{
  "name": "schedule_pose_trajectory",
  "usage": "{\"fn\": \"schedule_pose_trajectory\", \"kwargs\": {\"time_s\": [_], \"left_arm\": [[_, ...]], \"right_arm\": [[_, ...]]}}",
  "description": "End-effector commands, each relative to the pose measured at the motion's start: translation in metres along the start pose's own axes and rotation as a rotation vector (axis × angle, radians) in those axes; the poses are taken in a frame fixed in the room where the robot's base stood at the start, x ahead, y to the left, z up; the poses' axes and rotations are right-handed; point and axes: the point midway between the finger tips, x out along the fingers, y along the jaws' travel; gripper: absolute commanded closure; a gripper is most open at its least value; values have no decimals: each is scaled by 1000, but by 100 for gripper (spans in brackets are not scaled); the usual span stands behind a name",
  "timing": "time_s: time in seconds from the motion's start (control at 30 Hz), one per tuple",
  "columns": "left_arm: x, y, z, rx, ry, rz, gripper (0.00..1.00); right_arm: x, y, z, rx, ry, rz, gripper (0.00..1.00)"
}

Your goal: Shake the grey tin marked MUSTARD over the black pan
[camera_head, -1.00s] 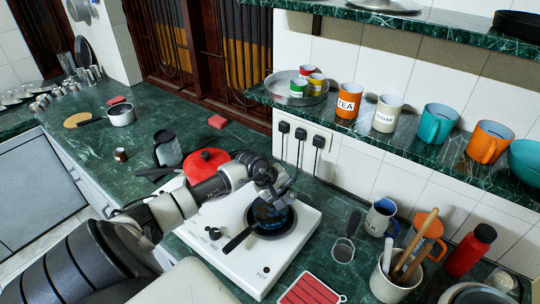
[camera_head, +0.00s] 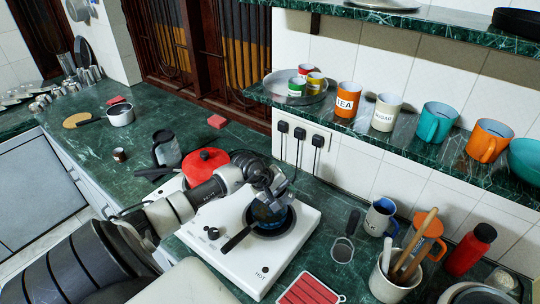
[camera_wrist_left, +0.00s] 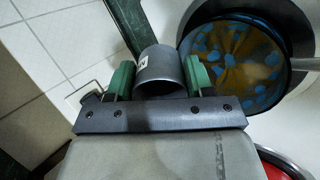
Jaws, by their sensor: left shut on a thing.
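My left gripper (camera_head: 274,194) is shut on the grey tin and holds it above the black pan (camera_head: 283,229). In the left wrist view the grey tin (camera_wrist_left: 158,68) sits between the green fingers of my left gripper (camera_wrist_left: 155,82); part of a pale label with dark lettering shows on its left side. The pan (camera_wrist_left: 232,62) appears beside the tin there, with brownish-yellow contents and blue patches. In the head view the tin is mostly hidden by the gripper. The pan stands on a white hotplate (camera_head: 250,267), its handle toward the lower left. My right gripper is not in view.
A red-lidded pot (camera_head: 206,162) stands behind my left arm. A white utensil holder (camera_head: 388,285), a blue-and-white mug (camera_head: 380,218), an orange mug (camera_head: 428,240) and a red bottle (camera_head: 470,250) stand to the right. A red-and-white board (camera_head: 310,290) lies in front. The shelf (camera_head: 340,120) overhangs behind.

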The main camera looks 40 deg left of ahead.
Motion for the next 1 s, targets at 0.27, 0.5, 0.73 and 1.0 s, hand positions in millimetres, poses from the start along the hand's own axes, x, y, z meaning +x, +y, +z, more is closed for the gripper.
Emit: {"fn": "schedule_pose_trajectory", "kwargs": {"time_s": [0.27,0.5,0.73,1.0], "left_arm": [[-1,0,0,0,-3,15,71],[-2,0,0,0,-5,31,71],[-3,0,0,0,-7,45,71],[-3,-1,0,-1,-9,60,71]], "right_arm": [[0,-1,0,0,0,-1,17],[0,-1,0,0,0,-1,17],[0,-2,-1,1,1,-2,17],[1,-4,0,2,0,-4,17]]}}
